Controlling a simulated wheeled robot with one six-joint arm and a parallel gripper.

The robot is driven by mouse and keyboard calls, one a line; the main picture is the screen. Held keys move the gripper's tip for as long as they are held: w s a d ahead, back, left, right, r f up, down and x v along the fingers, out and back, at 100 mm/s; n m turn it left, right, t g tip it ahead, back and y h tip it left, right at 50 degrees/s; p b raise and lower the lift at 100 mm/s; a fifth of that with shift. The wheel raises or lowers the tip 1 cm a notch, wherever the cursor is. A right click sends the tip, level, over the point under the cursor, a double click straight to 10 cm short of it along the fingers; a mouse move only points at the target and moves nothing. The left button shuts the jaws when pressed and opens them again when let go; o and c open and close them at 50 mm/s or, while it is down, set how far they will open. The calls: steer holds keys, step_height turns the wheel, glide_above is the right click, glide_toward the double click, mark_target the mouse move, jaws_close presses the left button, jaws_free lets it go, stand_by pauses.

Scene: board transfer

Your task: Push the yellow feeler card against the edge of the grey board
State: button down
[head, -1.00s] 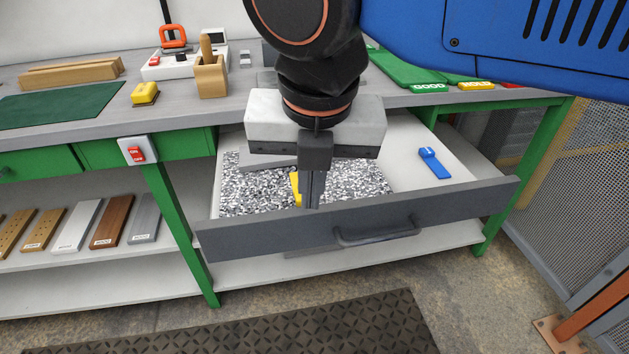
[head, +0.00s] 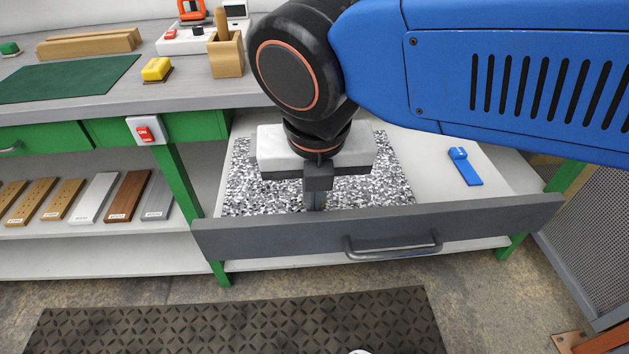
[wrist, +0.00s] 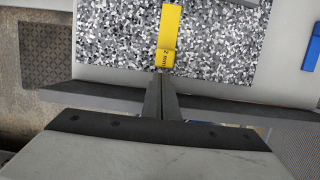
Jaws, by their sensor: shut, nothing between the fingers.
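The yellow feeler card (wrist: 169,35), marked "2 mm", lies flat on the speckled mat (wrist: 110,40) in the open drawer, its length running away from my gripper in the wrist view. My gripper (wrist: 161,74) is shut and empty, with its fingertips at the card's near end; I cannot tell whether they touch it. In the head view my gripper (head: 315,207) points down into the drawer behind its front panel and hides the card.
The dark drawer front (head: 380,229) with its handle stands close in front of my fingers. A blue tool (head: 464,167) lies at the drawer's right. The bench top holds a green mat (head: 65,78), a yellow block (head: 156,69) and a wooden holder (head: 226,55).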

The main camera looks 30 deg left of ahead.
steer(key=shift+x, duration=0.85)
steer(key=w+a, duration=0.1)
steer(key=w, duration=0.1)
steer(key=w+a, duration=0.1)
steer(key=w, duration=0.1)
steer(key=shift+a, duration=0.3)
steer(key=shift+r, duration=0.1)
steer(key=v, duration=1)
